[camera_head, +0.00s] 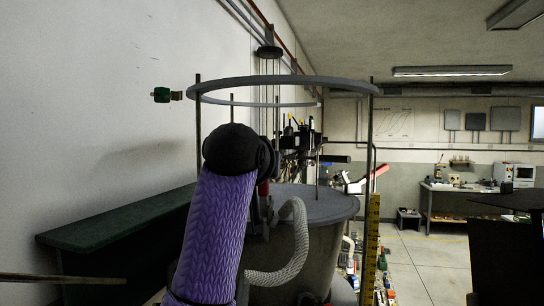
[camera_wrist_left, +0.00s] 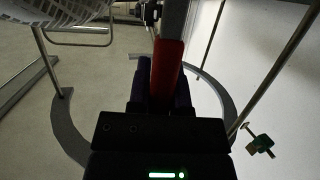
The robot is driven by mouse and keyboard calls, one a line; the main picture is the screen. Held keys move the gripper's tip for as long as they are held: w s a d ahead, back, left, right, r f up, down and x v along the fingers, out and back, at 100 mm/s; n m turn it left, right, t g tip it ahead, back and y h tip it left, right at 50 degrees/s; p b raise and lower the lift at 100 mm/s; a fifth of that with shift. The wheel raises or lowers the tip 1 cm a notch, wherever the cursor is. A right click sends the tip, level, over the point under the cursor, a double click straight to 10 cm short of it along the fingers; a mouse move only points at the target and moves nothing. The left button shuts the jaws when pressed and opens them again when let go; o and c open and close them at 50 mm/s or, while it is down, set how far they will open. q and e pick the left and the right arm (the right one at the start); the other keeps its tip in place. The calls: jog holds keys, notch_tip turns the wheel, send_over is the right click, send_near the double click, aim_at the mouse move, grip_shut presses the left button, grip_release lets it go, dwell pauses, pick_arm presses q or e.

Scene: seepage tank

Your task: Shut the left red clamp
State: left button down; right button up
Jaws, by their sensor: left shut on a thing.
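The left red clamp's handle (camera_wrist_left: 167,62) stands between the dark fingers of my left gripper (camera_wrist_left: 164,88) in the left wrist view. The gripper is shut on this red handle. In the head view my purple-sleeved left arm hides the gripper and most of the clamp. Only a small red part of the clamp (camera_head: 263,189) shows beside the arm's black joint, near the tank's left edge. A second red clamp handle (camera_head: 377,175) sticks up at a slant on the tank's right side. My right gripper is not in view.
The grey tank (camera_head: 330,208) stands beyond my arm, with a frame ring (camera_head: 285,82) above it on thin posts. A green valve (camera_head: 161,95) juts from the left wall. A pale hose (camera_head: 290,262) curves beside my arm. A workbench (camera_head: 455,190) stands far right.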

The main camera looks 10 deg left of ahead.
pick_arm(q)
jog(key=shift+w, duration=0.1)
jog(key=shift+g, duration=0.3)
jog(key=shift+f+p, duration=0.1)
jog(key=shift+p, duration=0.2)
jog(key=c, duration=0.5)
grip_release()
jog(key=shift+c, duration=0.2)
